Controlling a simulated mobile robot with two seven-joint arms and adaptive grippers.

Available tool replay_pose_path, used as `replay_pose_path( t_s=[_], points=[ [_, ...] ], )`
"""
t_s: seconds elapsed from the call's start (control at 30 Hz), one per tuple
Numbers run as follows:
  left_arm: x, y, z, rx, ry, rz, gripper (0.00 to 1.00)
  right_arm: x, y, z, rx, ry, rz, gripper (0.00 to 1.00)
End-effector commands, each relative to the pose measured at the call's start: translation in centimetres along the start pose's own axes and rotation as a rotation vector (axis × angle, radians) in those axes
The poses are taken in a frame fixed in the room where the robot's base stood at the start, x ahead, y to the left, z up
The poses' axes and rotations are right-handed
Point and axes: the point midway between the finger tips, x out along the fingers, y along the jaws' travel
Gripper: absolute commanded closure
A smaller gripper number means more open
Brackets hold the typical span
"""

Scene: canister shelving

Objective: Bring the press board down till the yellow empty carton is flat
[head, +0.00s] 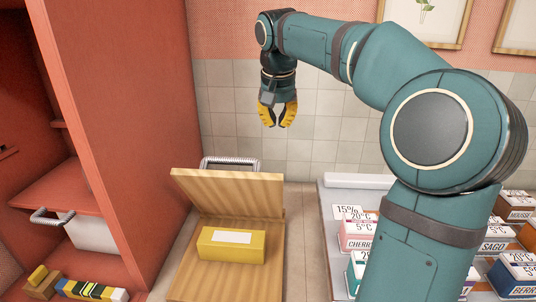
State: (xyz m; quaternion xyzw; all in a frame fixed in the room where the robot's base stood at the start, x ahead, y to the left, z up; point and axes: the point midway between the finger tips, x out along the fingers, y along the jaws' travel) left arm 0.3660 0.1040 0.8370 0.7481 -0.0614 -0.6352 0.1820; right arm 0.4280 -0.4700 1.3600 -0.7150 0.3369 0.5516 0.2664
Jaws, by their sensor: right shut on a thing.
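The yellow carton (231,243) is box-shaped with a white label on top and lies on the wooden base board (226,280) of the press. The press board (228,188) is raised and tilted up behind the carton, clear of its top. A grey metal handle (232,162) shows at its far edge. My right gripper (277,125) points down above and to the right of the handle, apart from it in the picture. Its yellow fingers are drawn close together. What they hold is too small or hidden to make out. My left gripper is out of view.
A red cabinet (120,120) with an open compartment stands at the left. A pale tray (335,230) with several labelled cartons is at the right, partly behind my right arm. A tiled wall (325,130) closes the back.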

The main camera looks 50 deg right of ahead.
Motion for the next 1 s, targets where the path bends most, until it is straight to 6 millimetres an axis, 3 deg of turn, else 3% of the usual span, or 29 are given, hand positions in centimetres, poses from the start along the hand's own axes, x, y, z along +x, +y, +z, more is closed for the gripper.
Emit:
replay_pose_path(
  t_s=[0.23,0.67,1.0],
  points=[
    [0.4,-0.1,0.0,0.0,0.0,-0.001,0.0,1.6,0.2,-0.2,0.007,0.012,0.015,1.0],
    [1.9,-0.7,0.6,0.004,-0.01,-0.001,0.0,9.9,0.3,-0.3,0.007,0.009,0.014,1.0],
    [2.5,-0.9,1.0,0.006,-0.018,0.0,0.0,10.8,0.3,3.2,0.007,0.012,0.012,1.0]
  ],
)
